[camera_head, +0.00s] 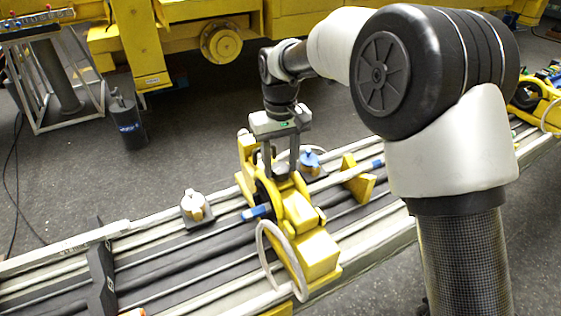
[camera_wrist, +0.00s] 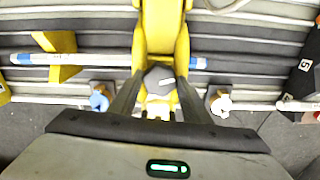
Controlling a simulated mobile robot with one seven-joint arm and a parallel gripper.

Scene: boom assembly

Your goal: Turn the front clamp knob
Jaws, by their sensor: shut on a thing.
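The yellow clamp (camera_head: 307,238) sits across the long grey rail and carries a pale rod (camera_head: 337,178) with blue ends. In the wrist view, a dark knob (camera_wrist: 157,77) with a small white mark lies on the yellow clamp body (camera_wrist: 160,28). My gripper (camera_head: 280,170) points down at the clamp from above. In the wrist view, its fingers (camera_wrist: 159,84) are shut on the dark knob, one at each side. In the head view, the fingers and clamp body mostly hide the knob.
A tan knob (camera_head: 196,206) and a blue knob (camera_head: 310,160) stand on small blocks either side of the clamp. A yellow bracket (camera_head: 358,179) supports the rod. A black crosspiece (camera_head: 101,279) crosses the rail at left. A dark canister (camera_head: 127,124) stands on the floor.

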